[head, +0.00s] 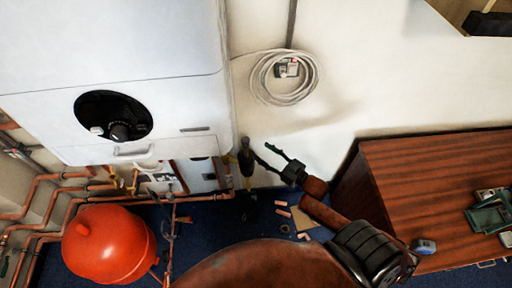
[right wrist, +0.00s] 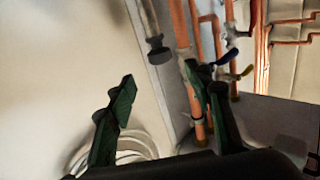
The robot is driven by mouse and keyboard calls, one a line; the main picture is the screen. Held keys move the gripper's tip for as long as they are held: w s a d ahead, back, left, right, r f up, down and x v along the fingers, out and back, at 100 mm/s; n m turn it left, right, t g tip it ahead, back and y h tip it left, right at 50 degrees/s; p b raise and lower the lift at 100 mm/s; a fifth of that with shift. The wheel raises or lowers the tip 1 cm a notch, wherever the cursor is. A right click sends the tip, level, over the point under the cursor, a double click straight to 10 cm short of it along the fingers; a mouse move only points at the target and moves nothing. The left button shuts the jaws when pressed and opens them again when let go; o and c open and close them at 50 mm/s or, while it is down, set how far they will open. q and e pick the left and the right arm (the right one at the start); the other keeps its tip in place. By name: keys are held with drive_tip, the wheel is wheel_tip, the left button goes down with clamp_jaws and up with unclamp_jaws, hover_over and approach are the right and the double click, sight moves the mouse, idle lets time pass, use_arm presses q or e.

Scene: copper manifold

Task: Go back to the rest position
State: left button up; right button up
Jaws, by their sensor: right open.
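My right gripper (head: 265,153) is below and to the right of the white boiler in the head view, with its two dark fingers spread and nothing between them. In the right wrist view the open fingers (right wrist: 160,80) point toward the copper pipes (right wrist: 193,80) and a grey pipe end (right wrist: 158,52). My left gripper is in neither view.
The white boiler (head: 180,40) fills the upper left. A red tank (head: 108,247) stands below it among copper pipes. A coiled cable (head: 258,80) hangs on the pale wall. A wooden cabinet (head: 420,170) stands right of my right arm. Small pieces lie on the blue floor (head: 215,240).

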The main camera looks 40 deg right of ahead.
drive_tip(key=shift+s+d, duration=0.2)
drive_tip(key=shift+s, duration=0.45)
drive_tip(key=s+d+f+m+g+h, duration=0.1)
drive_tip(key=s+d+f+g+h, duration=0.3)
drive_tip(key=f, duration=0.8)
drive_tip(key=s+a+f+g+y, duration=0.1)
drive_tip(key=s+f, duration=0.5)
drive_tip(key=f, duration=0.6)
drive_tip(key=s+d+f+m+g+h, duration=0.1)
drive_tip(key=s+d+f+g+h, duration=0.3)
drive_tip(key=f, duration=0.8)
drive_tip(key=s+a+f+g+y, duration=0.1)
drive_tip(key=s+a+f+g, duration=0.15)
drive_tip(key=s+f, duration=0.55)
drive_tip(key=s+a+f+g+y, duration=0.1)
drive_tip(key=s+a+f, duration=0.35)
drive_tip(key=s, duration=0.45)
drive_tip(key=s+a+f+g, duration=0.2)
drive_tip(key=s+a+f, duration=0.1)
drive_tip(key=s, duration=0.6)
drive_tip(key=s+a+f+g, duration=0.2)
drive_tip(key=s+a+f, duration=0.2)
drive_tip(key=s, duration=0.6)
drive_tip(key=shift+f+n+g+y+p, duration=0.35)
drive_tip(key=shift+f+n+y, duration=0.05)
drive_tip(key=shift+c, duration=0.4)
